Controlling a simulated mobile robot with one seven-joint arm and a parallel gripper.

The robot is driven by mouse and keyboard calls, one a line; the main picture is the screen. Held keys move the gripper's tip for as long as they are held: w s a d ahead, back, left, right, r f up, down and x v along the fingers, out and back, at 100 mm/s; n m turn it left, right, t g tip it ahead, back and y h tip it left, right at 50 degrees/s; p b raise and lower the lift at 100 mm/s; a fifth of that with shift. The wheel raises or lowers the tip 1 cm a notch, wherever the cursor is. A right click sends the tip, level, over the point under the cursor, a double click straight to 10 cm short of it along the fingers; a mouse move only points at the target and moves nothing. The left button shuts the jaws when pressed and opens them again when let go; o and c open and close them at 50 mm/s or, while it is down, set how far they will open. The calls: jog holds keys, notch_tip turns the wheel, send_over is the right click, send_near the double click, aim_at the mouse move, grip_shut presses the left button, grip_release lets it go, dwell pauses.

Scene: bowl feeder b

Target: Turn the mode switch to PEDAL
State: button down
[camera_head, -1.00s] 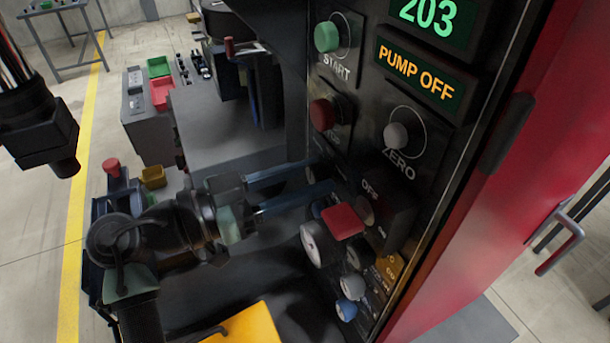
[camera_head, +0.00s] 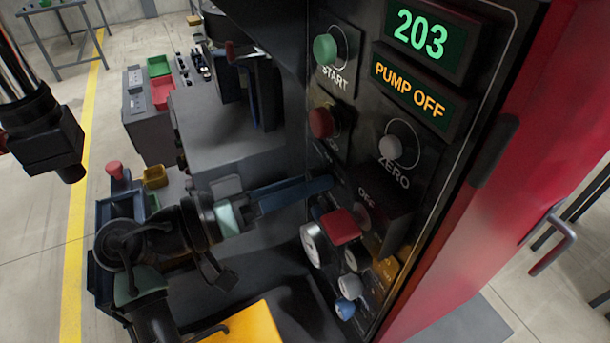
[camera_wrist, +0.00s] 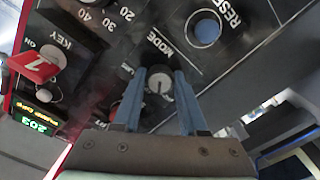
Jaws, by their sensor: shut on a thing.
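The mode switch is a small grey round knob (camera_wrist: 159,84) with a pale pointer line, below the printed word MODE in the wrist view. My gripper (camera_wrist: 160,76) has its two blue fingers shut on the sides of this knob. The pointer runs roughly up and down in the wrist picture. Position labels beside the knob are partly covered by the fingers, and I cannot read PEDAL. In the head view my gripper (camera_head: 328,186) reaches the black control panel (camera_head: 352,95) from the left, and the knob is hidden there.
A red handle (camera_head: 341,226) by the key switch sticks out close to my fingers; it also shows in the wrist view (camera_wrist: 34,62). A red button (camera_head: 321,123), a green START button (camera_head: 325,48) and a grey ZERO knob (camera_head: 390,148) are above. A blue RESET button (camera_wrist: 206,29) is nearby.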

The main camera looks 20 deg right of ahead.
jog(key=shift+r+n+p, duration=0.1)
jog(key=shift+n+p, duration=0.25)
jog(key=shift+n, duration=0.55)
jog(key=shift+c, duration=2.2)
grip_release()
jog(key=a+b, duration=0.4)
jog(key=a, duration=0.9)
jog(key=shift+s+b, duration=0.25)
jog(key=shift+b, duration=0.05)
